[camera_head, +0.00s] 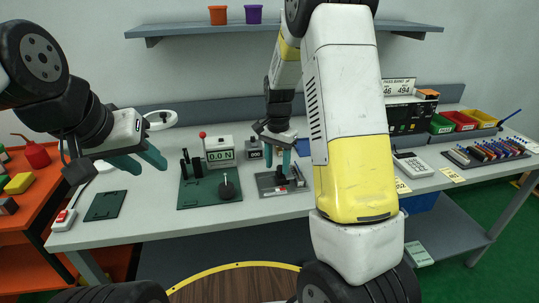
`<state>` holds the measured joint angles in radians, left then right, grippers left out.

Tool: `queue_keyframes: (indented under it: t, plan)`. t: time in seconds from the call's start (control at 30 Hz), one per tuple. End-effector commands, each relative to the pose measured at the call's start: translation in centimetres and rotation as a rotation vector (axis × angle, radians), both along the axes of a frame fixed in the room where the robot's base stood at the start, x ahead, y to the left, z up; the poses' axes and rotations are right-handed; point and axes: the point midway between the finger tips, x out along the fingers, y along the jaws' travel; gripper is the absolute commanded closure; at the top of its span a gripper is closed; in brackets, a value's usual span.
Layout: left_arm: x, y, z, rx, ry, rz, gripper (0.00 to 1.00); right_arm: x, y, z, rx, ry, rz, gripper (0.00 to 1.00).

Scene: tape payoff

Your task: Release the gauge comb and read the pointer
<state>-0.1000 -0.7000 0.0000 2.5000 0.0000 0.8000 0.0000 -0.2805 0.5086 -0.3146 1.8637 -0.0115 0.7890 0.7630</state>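A digital meter (220,153) reading "0.0 N" stands at the back of a dark green plate (203,194), which also carries black upright blocks (191,165) and a round black disc with a thin post (228,191). To its right, a grey fixture (267,187) holds a dark upright part (281,174); I cannot tell whether this is the gauge comb, and no pointer is readable. My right gripper (278,158) is above this fixture, its teal fingers apart, partly hiding what is behind. My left gripper (139,164) is open and empty above the table's left part.
A small box with a counter (255,149) stands beside the meter. A flat dark green pad (105,205) lies front left. A calculator (413,165), coloured bins (463,121) and a rack of small tools (487,152) are at the right. My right arm hides the table's middle.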

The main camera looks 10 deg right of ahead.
Motion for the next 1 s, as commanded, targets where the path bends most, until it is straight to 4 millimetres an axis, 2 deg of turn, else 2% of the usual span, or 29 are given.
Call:
queue_keyframes:
  t: [0.27, 0.7, 1.0]
  plan:
    - [0.0, 0.0, 0.0, 0.000, 0.000, 0.000, 0.64, 0.0, 0.0, 0.5, 0.000, 0.000, 0.000, 0.55]
    - [0.0, 0.0, 0.0, 0.000, 0.000, 0.000, 0.64, 0.0, 0.0, 7.1, 0.000, -0.001, 0.000, 0.55]
    - [0.0, 0.0, 0.0, 0.000, 0.000, 0.000, 0.64, 0.0, 0.0, 7.8, 0.000, 0.001, 0.000, 0.55]
